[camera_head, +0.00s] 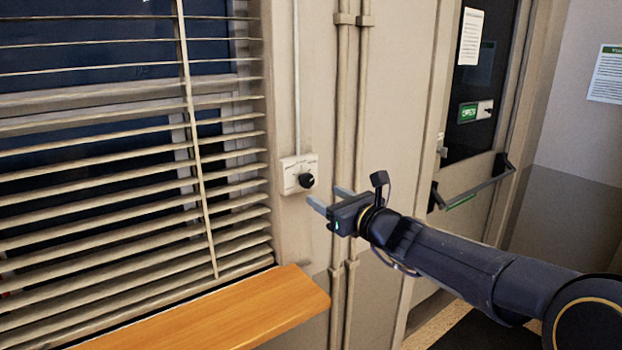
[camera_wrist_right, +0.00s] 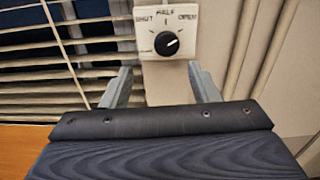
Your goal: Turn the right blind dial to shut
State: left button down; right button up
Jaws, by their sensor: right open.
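The right blind dial (camera_head: 306,180) is a round black knob on a small white plate (camera_head: 289,178) on the wall right of the window. In the right wrist view the dial (camera_wrist_right: 167,43) sits below the labels SHUT at left, HALF at top and OPEN at right. Its white mark appears to point up and right, towards OPEN. My right gripper (camera_head: 330,197) is open and empty, just below and right of the dial. Its fingers (camera_wrist_right: 159,75) reach towards the plate from below, apart from the knob. My left gripper is out of view.
The window blind (camera_head: 110,190) has slats with gaps showing dark glass. A wooden sill (camera_head: 240,308) juts out below it. Vertical pipes (camera_head: 343,120) run right of the dial. A door with a push bar (camera_head: 475,186) stands further right.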

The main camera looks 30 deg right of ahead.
aim_at(309, 183)
jog(key=shift+m, duration=0.4)
jog(key=w, duration=0.3)
jog(key=w+p, duration=0.1)
jog(key=w, duration=0.3)
jog(key=shift+d+r, duration=0.15)
jog(key=shift+w, duration=0.5)
jog(key=c, duration=1)
